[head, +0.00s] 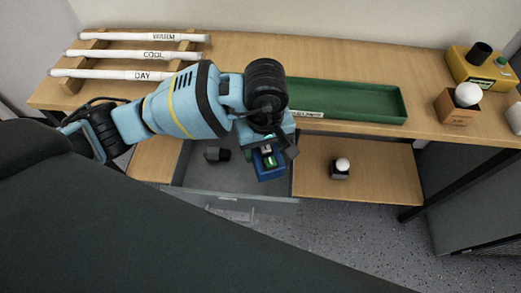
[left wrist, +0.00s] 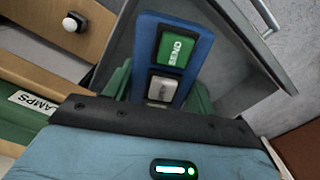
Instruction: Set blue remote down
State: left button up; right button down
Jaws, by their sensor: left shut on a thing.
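The blue remote (head: 270,174) is held by my left gripper (head: 268,150), in front of the desk, over the right part of an open grey drawer (head: 225,177). In the left wrist view the blue remote (left wrist: 199,50) shows a green SEND button and a grey button on its face. The fingers of my left gripper (left wrist: 160,92) are on either side of its near end. The gap between the remote and the drawer floor cannot be judged. My right gripper is not in view.
A dark block (head: 217,154) lies in the drawer. A small black box with a white knob (head: 340,169) sits on the lower shelf (head: 385,175). A green tray (head: 350,101) is on the desk behind. Labelled white tubes (head: 135,54) rest on a rack at left.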

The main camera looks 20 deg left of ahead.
pick_arm(q)
notch_tip(320, 180, down, 8)
jog(key=shift+r, duration=0.1)
jog(key=shift+w+a, duration=0.25)
jog(key=shift+w, duration=0.7)
jog(key=shift+w+a, duration=0.25)
jog(key=shift+w, duration=0.65)
jog(key=shift+w+a+f, duration=0.1)
jog(key=shift+f, duration=0.55)
jog(key=shift+f, duration=0.2)
jog(key=o, duration=1.1)
jog(key=shift+r, duration=0.15)
notch_tip(320, 180, up, 12)
jog(key=shift+r+p, duration=0.1)
jog(key=shift+p, duration=0.2)
